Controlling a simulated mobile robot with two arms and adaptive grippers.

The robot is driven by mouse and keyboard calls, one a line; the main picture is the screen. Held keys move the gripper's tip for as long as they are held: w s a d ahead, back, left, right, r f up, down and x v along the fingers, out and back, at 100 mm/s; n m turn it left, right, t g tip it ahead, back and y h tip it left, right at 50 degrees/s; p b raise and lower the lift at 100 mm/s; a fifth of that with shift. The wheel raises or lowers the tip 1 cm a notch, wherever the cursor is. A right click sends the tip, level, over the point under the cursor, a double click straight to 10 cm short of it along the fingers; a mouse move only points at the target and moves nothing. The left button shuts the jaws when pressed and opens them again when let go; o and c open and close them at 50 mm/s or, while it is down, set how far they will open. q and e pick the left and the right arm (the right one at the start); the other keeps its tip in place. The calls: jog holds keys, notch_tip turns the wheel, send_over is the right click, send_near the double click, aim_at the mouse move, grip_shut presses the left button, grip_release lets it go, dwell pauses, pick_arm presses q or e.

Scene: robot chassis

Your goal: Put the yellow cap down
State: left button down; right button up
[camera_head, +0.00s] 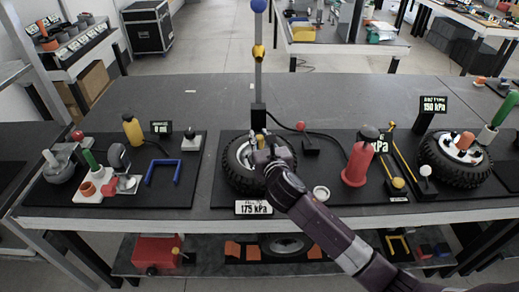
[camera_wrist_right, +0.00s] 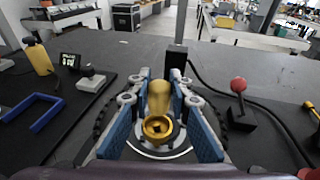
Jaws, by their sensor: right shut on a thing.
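My right gripper (camera_head: 262,150) is over the left tyre (camera_head: 238,180), which lies flat on a black mat. In the right wrist view the blue-padded fingers of this gripper (camera_wrist_right: 160,112) are shut on the yellow cap (camera_wrist_right: 158,127), a gold piece with a square hole facing the camera. A bit of the yellow cap (camera_head: 260,141) shows in the head view beside the fingers. The tyre's rim is partly hidden behind the gripper in both views, and I cannot tell whether the cap touches anything below. My left gripper is not in view.
A post with a blue ball (camera_head: 258,6) rises behind the tyre. A sign reading 175 kPa (camera_head: 254,208) is in front. The grey table behind the mats is clear.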

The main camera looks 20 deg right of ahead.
jog(key=shift+f+b, duration=0.3)
jog(key=shift+f, duration=1.95)
jog(key=o, duration=0.8)
jog(key=shift+f, duration=0.15)
jog(key=shift+r, duration=0.25)
jog(key=shift+s, duration=0.3)
jog(key=v, duration=1.1)
jog(key=shift+s, duration=0.2)
